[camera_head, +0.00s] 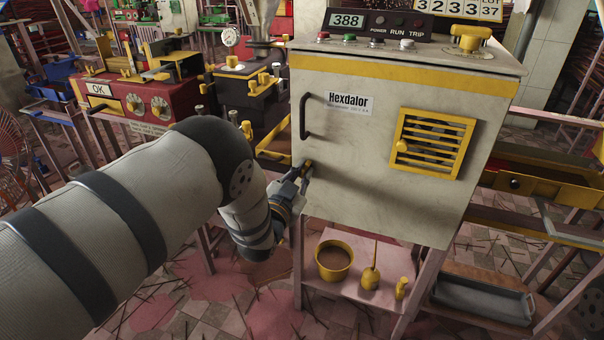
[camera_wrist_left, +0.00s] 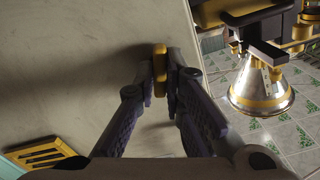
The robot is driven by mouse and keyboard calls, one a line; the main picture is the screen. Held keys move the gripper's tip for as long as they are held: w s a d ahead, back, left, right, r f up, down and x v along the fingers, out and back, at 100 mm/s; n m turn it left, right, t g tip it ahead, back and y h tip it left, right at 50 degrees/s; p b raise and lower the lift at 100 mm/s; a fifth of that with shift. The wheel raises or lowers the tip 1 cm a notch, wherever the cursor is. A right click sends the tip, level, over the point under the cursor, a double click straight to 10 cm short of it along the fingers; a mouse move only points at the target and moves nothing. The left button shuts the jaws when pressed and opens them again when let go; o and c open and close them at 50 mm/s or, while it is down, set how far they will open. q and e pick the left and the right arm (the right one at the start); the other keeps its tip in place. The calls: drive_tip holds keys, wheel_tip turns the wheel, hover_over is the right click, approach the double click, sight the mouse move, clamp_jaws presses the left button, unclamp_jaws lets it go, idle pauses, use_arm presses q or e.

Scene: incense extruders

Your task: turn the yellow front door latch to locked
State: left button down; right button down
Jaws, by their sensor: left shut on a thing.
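The yellow latch (camera_wrist_left: 160,58) sits on the pale front door (camera_head: 365,195) of the Hexdalor cabinet, near the door's lower left edge. My left gripper (camera_head: 305,172) is at the latch, with its fingers on both sides of it. In the left wrist view my left gripper (camera_wrist_left: 160,82) is shut on the latch, whose yellow end shows between the fingertips. In the head view the gripper and wrist hide most of the latch, so its exact turn is hard to tell. My right gripper is not in view.
A black door handle (camera_head: 304,116) stands above the latch. A yellow vent grille (camera_head: 433,144) is to the right. Below, a shelf (camera_head: 335,285) holds a yellow pot (camera_head: 333,262) and small yellow items. A red machine (camera_head: 140,95) stands to the left.

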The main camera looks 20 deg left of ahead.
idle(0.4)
use_arm(q)
drive_tip(key=c, duration=1.7)
unclamp_jaws()
drive_tip(key=s, duration=1.2)
drive_tip(key=shift+a, duration=0.4)
